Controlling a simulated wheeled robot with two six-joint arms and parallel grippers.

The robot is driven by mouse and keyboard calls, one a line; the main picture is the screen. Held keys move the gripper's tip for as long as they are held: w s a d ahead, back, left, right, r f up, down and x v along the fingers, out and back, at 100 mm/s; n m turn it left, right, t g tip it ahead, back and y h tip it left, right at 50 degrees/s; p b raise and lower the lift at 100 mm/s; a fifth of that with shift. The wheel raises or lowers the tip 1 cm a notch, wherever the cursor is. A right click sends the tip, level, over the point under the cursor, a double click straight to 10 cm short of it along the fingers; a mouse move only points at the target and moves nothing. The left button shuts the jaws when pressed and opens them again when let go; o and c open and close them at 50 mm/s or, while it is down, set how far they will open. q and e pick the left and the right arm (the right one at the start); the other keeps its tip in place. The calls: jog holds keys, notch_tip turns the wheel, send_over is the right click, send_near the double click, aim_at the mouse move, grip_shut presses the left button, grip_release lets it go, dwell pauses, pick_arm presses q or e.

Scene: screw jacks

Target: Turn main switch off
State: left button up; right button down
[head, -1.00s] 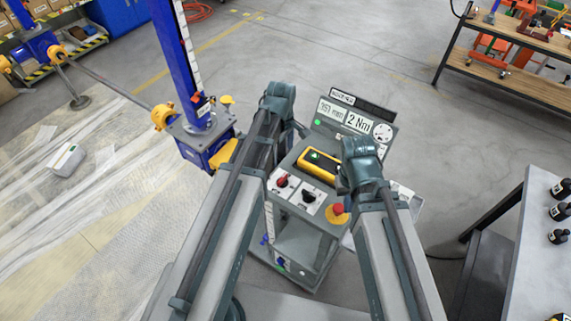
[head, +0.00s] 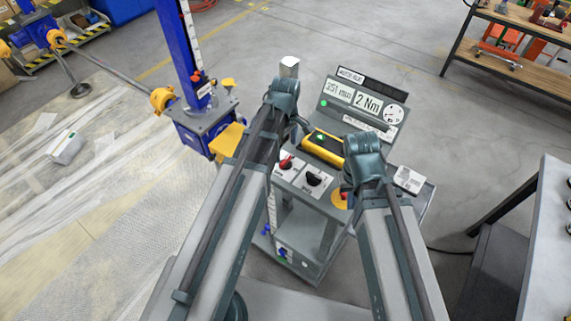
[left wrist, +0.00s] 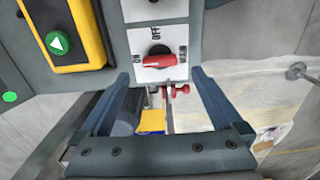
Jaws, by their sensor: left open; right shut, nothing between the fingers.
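The main switch (head: 287,162) is a red rotary knob on a white plate on the grey console. In the left wrist view the red knob (left wrist: 160,62) lies sideways with its handle toward the ON label; OFF is above it. My left gripper (left wrist: 160,76) is open, its fingers on either side of the knob's plate, with nothing between them touching.
A black knob (head: 314,179) sits right of the main switch. A yellow box with a green button (head: 322,147) is behind them. The red emergency button is mostly hidden by my right arm. A display panel (head: 365,98) reads 2 Nm. A blue screw jack (head: 205,125) stands left.

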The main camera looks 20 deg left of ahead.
aim_at(285, 160)
pick_arm(q)
notch_tip(285, 160, down, 6)
jog(key=b, duration=0.4)
jog(key=shift+r+b, duration=0.15)
jog(key=shift+b, duration=0.2)
pick_arm(e)
notch_tip(285, 160, down, 6)
jog(key=shift+r, duration=0.1)
pick_arm(q)
jog(key=c, duration=1.4)
